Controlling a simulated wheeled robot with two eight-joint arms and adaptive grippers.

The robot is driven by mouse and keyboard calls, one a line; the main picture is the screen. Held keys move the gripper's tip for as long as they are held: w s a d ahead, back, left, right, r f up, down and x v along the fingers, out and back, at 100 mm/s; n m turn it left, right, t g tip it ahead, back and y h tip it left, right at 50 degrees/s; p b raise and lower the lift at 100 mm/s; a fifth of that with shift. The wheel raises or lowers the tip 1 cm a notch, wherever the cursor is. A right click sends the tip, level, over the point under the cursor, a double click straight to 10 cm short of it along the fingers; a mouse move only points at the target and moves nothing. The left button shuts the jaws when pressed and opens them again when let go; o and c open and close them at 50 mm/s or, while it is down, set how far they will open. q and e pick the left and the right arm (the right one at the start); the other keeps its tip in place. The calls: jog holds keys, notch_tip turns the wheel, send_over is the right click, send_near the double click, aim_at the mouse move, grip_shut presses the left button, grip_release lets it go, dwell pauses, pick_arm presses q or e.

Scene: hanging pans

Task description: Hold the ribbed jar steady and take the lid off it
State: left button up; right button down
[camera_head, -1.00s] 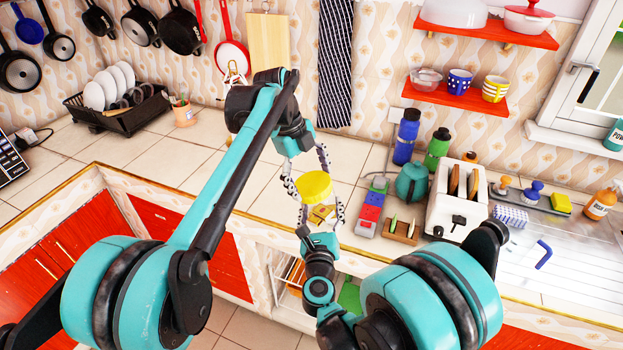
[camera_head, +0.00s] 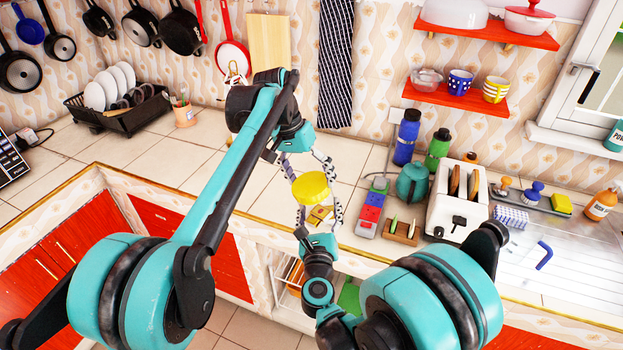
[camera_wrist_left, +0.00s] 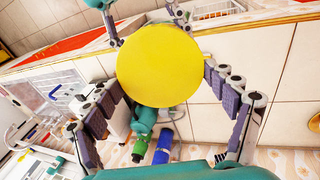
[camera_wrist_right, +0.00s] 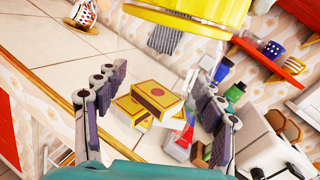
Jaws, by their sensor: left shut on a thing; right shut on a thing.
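A round yellow lid (camera_head: 311,188) is at the middle of the head view. It also shows in the left wrist view (camera_wrist_left: 158,65) and at the top of the right wrist view (camera_wrist_right: 190,14). My left gripper (camera_head: 309,172) comes from behind and above, shut with a finger on either side of the lid. My right gripper (camera_head: 320,205) comes from the front, below the lid, shut on the jar. The jar's clear body barely shows. Yellow matchboxes (camera_wrist_right: 148,103) show between the right fingers; I cannot tell whether they are inside the jar. Whether lid and jar touch is unclear.
To the right stand a block of coloured pieces (camera_head: 370,210), a teal kettle (camera_head: 412,184), bottles (camera_head: 406,140) and a white toaster (camera_head: 458,205). A dish rack (camera_head: 115,110) stands back left. The tiled counter left of my left gripper is clear.

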pick_arm(q)
jog(key=n, duration=0.5)
jog(key=shift+a+f, duration=0.15)
jog(key=shift+a, duration=0.1)
jog(key=n, duration=0.4)
jog(key=shift+s+n, duration=0.15)
jog(key=shift+n, duration=0.25)
jog(key=n, duration=0.4)
jog(key=shift+s+n, duration=0.15)
jog(key=shift+n, duration=0.25)
jog(key=n, duration=0.5)
jog(key=shift+s+d+n, duration=0.1)
jog(key=shift+s+n, duration=0.05)
jog(key=shift+n, duration=0.25)
jog(key=shift+c, duration=0.3)
jog(key=shift+r, duration=0.2)
jog(key=shift+v, duration=1.05)
jog(key=shift+c, duration=0.2)
